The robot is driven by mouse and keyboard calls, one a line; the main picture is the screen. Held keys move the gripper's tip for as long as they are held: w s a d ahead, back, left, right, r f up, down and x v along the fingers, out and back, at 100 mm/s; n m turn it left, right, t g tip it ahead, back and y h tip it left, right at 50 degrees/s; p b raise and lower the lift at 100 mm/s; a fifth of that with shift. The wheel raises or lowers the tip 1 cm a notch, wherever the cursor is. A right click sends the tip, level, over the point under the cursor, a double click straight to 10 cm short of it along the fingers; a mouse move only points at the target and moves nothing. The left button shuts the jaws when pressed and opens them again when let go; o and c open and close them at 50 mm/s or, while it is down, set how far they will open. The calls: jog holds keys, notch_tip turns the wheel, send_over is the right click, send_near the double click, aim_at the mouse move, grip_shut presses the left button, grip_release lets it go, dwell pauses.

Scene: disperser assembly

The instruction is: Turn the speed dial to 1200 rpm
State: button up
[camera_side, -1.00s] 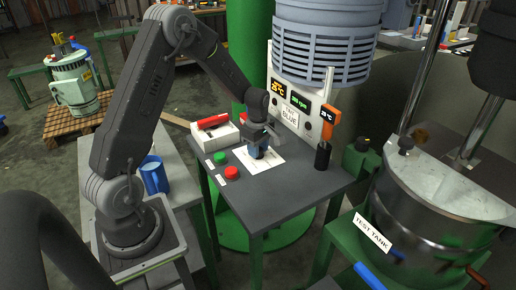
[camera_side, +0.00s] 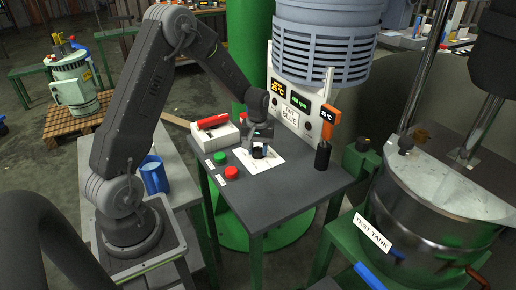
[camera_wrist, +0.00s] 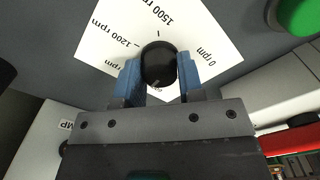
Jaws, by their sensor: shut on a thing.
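The speed dial is a round black knob (camera_wrist: 158,62) on a white scale card (camera_wrist: 105,40). The card reads 1500 rpm, 1200 rpm and 0 rpm in the wrist view; part of it is hidden behind my gripper. My gripper (camera_wrist: 159,74) has its two blue fingers on either side of the knob, shut on it. In the side view my gripper (camera_side: 261,151) points down over the card (camera_side: 275,166) on the grey table. A green rpm display (camera_side: 299,99) is lit on the panel behind; its digits are too small to read surely.
A green button (camera_side: 220,157) and a red button (camera_side: 231,172) stand left of the card. A white box with a red handle (camera_side: 213,122) is behind them. The table front is clear.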

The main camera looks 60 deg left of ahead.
aim_at(258, 149)
jog(key=m, duration=0.4)
jog(key=shift+m, duration=0.4)
jog(key=m, duration=0.9)
jog(key=shift+m, duration=1.8)
jog(key=o, duration=0.9)
jog(key=shift+o, duration=0.2)
notch_tip(258, 149, up, 14)
